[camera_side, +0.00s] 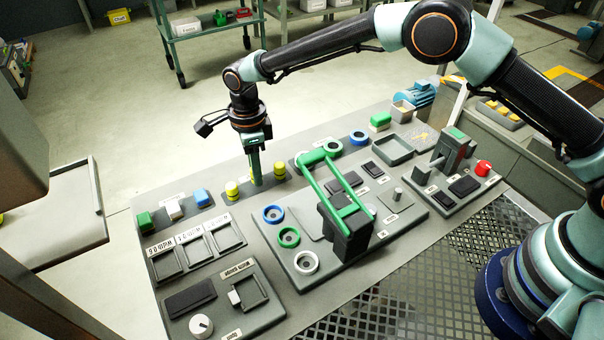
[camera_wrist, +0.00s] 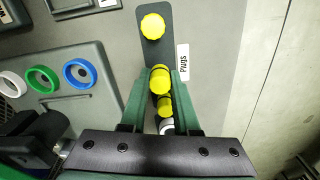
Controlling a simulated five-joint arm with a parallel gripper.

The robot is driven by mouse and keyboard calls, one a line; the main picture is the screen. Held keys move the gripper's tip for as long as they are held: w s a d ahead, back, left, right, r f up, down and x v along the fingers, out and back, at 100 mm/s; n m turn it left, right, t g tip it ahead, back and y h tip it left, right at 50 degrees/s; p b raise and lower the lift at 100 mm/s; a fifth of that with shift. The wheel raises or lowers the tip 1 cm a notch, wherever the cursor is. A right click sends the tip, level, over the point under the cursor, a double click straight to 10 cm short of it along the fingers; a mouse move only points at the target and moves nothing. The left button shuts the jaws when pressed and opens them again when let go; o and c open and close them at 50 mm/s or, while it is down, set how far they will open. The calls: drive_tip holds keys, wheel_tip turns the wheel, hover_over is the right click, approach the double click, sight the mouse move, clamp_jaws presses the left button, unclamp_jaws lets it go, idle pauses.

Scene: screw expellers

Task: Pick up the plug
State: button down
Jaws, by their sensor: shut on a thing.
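Several yellow plugs stand on a narrow dark strip. In the side view one plug (camera_side: 232,189) stands left of my gripper and another (camera_side: 279,169) stands right of it. My gripper (camera_side: 256,178) points straight down between them, low over the strip. In the wrist view its green fingers (camera_wrist: 162,78) are shut on a yellow plug (camera_wrist: 159,80), which sits between the fingertips. One free plug (camera_wrist: 153,27) shows above the fingers. More yellow (camera_wrist: 165,105) shows between the fingers, partly hidden by them. I cannot tell whether the held plug is clear of the strip.
A "Plugs" label (camera_wrist: 183,65) lies beside the strip. White, green and blue rings (camera_side: 289,237) sit on a grey panel, with a green-barred press device (camera_side: 345,225) on it. Green, white and blue blocks (camera_side: 174,209) stand to the left.

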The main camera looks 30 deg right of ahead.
wheel_tip(320, 180, up, 18)
hover_over(274, 216)
drive_tip(key=shift+f, duration=7.65)
drive_tip(key=shift+f, duration=1.5)
drive_tip(key=c, duration=0.6)
unclamp_jaws()
drive_tip(key=shift+c, duration=0.8)
drive_tip(key=shift+r, duration=4.65)
